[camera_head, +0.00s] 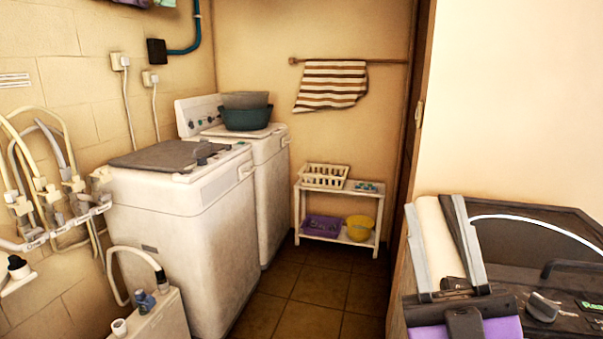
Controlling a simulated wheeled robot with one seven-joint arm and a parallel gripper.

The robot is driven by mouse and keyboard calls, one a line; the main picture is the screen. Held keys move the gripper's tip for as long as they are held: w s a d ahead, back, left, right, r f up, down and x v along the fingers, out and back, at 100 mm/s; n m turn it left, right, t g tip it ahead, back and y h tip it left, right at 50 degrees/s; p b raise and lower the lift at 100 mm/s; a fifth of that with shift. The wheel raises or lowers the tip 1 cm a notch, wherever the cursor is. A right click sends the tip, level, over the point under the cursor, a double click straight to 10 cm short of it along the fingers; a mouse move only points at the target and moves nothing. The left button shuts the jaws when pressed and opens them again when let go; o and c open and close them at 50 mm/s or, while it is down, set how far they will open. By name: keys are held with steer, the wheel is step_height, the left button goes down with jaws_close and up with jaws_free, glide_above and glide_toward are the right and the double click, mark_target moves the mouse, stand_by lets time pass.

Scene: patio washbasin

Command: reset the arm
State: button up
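My gripper (431,201) is at the lower right of the picture. Its two long grey fingers point away from me and stand wide apart. A dark part and a purple part show at its base along the bottom edge. A plain cream surface (436,245) shows between the fingers, and I see no separate object held there. The rest of my arm is mostly out of the picture.
A dark-topped surface (530,255) with small items lies right of my gripper. Two white washing machines (185,225) (270,180) line the left wall. A white shelf (297,213) with baskets stands at the back. Tiled floor (310,290) between is clear.

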steer(key=s+d+f+m+g+h, duration=0.2)
steer(key=s+f+m+g+h, duration=0.25)
steer(key=f, duration=0.45)
steer(key=s+d+f+m+g+h, duration=0.1)
steer(key=s+f+m+h, duration=0.35)
steer(key=s+f, duration=0.4)
steer(key=s+d+f+m+g+h, duration=0.25)
steer(key=s+f+m+h, duration=0.2)
steer(key=f, duration=0.55)
steer(key=s+f+n+g+y, duration=0.2)
steer(key=s+f+g, duration=0.3)
steer(key=s, duration=0.8)
steer(key=shift+s+a+f+y, duration=0.35)
steer(key=shift+f+y, duration=0.3)
steer(key=shift+f, duration=0.15)
